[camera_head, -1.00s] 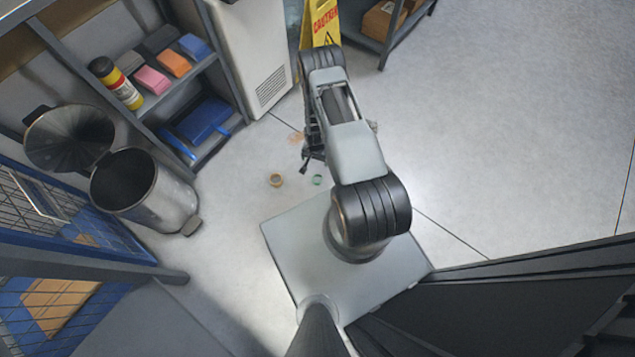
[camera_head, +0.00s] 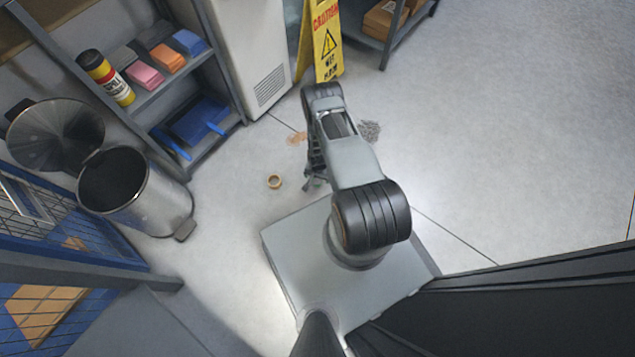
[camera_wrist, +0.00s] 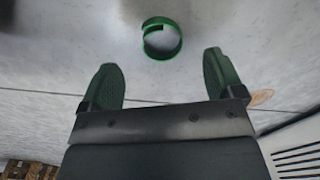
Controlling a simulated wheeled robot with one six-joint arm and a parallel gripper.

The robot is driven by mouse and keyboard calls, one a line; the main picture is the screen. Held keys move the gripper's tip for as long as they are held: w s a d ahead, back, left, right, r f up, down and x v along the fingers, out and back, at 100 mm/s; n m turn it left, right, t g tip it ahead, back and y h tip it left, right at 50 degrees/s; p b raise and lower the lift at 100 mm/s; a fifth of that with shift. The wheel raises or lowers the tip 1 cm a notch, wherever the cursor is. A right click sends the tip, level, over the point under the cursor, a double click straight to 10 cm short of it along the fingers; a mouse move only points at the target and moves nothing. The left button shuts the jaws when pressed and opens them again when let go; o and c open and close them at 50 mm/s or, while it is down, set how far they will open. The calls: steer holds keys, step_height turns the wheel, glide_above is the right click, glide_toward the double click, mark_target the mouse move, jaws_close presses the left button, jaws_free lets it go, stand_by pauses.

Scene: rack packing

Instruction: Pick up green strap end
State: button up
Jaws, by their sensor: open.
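The green strap end (camera_wrist: 162,38) is a small curled green ring on the grey floor, near the top middle of the wrist view. My gripper (camera_wrist: 165,78) is open, with its two green-padded fingers apart. The strap end appears just beyond the fingertips, roughly centred between them, and nothing is between the fingers. In the head view my gripper (camera_head: 311,182) points down near the front edge of my base. The strap end is hidden there behind my arm.
An open metal bin (camera_head: 150,200) and a shelf (camera_head: 185,85) with cloths stand at left. A yellow caution sign (camera_head: 327,45) stands beyond my arm. A grey patch (camera_head: 369,131) lies right of it. Floor at right is clear.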

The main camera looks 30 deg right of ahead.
mark_target(318, 182)
step_height(318, 182, down, 5)
steer(key=shift+w+r+b, duration=0.1)
steer(key=shift+r+b, duration=0.1)
steer(key=shift+b, duration=0.95)
steer(key=c, duration=1)
steer(key=shift+r, duration=0.15)
